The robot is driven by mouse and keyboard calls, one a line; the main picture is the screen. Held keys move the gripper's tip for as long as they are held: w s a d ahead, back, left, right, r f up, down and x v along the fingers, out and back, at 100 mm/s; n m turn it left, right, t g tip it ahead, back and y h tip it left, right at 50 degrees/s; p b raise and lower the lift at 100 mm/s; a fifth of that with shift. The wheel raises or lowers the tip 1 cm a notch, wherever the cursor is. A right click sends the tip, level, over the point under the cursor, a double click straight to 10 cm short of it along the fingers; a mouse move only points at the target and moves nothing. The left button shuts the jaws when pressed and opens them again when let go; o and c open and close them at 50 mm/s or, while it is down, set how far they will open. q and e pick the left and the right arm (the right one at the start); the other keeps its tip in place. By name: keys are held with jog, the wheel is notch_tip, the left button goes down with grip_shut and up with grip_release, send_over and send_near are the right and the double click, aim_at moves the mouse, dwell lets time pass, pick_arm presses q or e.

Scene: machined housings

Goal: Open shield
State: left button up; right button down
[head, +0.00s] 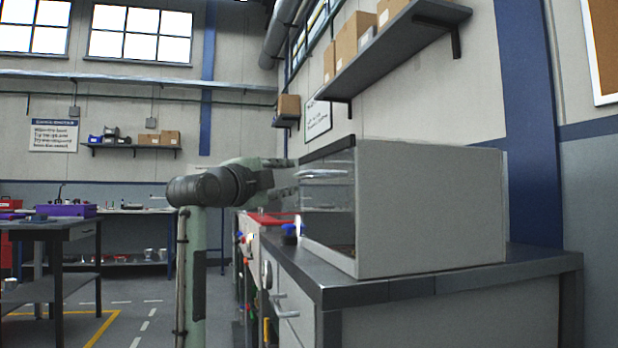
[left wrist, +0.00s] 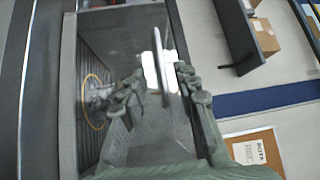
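The machine housing (head: 430,205) is a grey box on a dark-topped bench, with its front facing left. Its clear shield (head: 328,205) appears down over the front; it also shows in the left wrist view (left wrist: 150,130). A pale bar handle (head: 324,173) runs across the shield's upper part. My left gripper (head: 294,177) is at the front of the shield, at handle height. In the left wrist view its fingers (left wrist: 160,80) are apart, with the handle (left wrist: 160,62) between them. I see a gap on both sides, so it is not gripped. My right gripper is not in view.
The bench top (head: 400,288) holds the housing, with blue-topped small items (head: 293,229) by its front. A wall shelf (head: 400,45) with boxes hangs above. A table (head: 45,232) stands at the left, with open floor between.

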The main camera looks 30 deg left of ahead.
aim_at(300, 175)
pick_arm(q)
jog(key=w, duration=0.4)
jog(key=w+r, duration=0.1)
jog(key=w, duration=0.1)
jog(key=shift+w+a, duration=0.25)
jog(key=shift+w, duration=0.1)
jog(key=shift+c, duration=0.5)
grip_shut()
